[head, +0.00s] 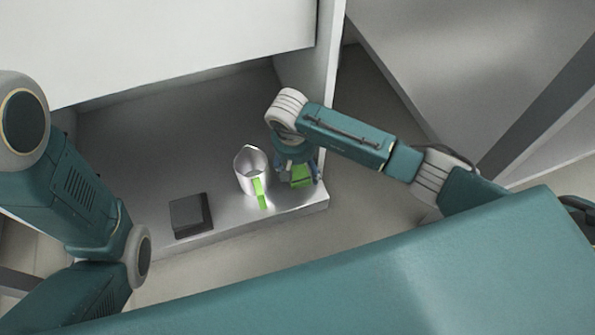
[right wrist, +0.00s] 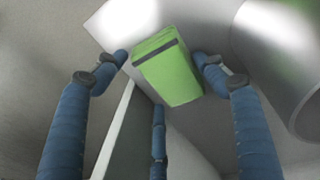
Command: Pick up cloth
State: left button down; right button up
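A green folded block (head: 302,177), which looks like the cloth, lies on the low grey shelf near its right front corner. In the right wrist view the green block (right wrist: 170,75) shows layered edges and a dark band near one end. My right gripper (head: 297,172) is right above it, pointing down. In the right wrist view its blue fingers (right wrist: 160,68) are spread around the block, with one fingertip close to each side; I cannot tell whether they touch it. The gripper partly hides the block in the head view. My left gripper is out of view.
A metal pitcher (head: 249,170) with a green handle stands just left of my right gripper. A dark flat square object (head: 189,214) lies on the shelf (head: 222,222) farther left. A white cabinet side wall (head: 332,80) rises close behind the gripper.

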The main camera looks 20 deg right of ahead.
jog(key=c, duration=0.4)
jog(key=shift+r, duration=0.1)
